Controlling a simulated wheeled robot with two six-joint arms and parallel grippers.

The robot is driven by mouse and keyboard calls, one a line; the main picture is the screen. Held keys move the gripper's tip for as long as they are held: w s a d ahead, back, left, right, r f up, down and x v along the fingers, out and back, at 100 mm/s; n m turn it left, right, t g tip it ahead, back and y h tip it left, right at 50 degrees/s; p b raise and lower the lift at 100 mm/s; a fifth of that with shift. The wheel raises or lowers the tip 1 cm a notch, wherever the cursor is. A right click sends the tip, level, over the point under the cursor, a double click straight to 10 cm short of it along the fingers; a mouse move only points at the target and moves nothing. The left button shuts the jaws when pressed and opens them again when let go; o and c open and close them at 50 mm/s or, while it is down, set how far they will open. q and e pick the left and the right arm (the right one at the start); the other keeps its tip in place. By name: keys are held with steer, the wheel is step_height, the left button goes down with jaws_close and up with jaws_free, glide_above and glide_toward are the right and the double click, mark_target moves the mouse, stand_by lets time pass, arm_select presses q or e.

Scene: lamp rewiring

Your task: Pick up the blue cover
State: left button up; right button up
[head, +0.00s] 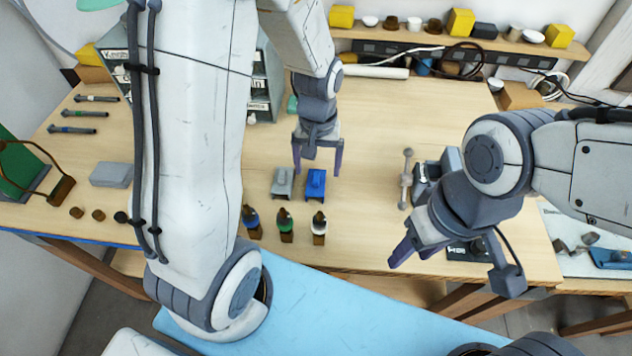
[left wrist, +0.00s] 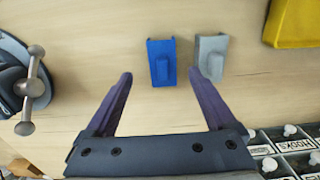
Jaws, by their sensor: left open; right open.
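The blue cover (head: 316,184) lies on the wooden table, just to the right of a grey cover (head: 283,183). My left gripper (head: 318,170) is open and empty, with its fingers pointing down above the table near the blue cover. In the left wrist view the blue cover (left wrist: 161,62) shows between and a little beyond the spread fingertips (left wrist: 160,76), apart from both. The grey cover (left wrist: 210,60) is beside it, close to the right finger. My right gripper (head: 412,255) is open and empty at the table's front edge, to the right.
Labelled drawers (head: 262,95) stand at the back left, and a shelf (head: 400,36) with yellow blocks runs along the back.

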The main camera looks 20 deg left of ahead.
mark_target(316, 176)
arm_select(q)
steer(key=shift+w+a+f+p, duration=0.15)
steer(key=shift+f+p, duration=0.2)
steer(key=shift+f, duration=1.25)
steer(key=shift+w+a+f+p, duration=0.1)
steer(key=shift+f+p, duration=0.2)
steer(key=shift+f, duration=1.3)
jaws_close()
steer(key=shift+r, duration=0.1)
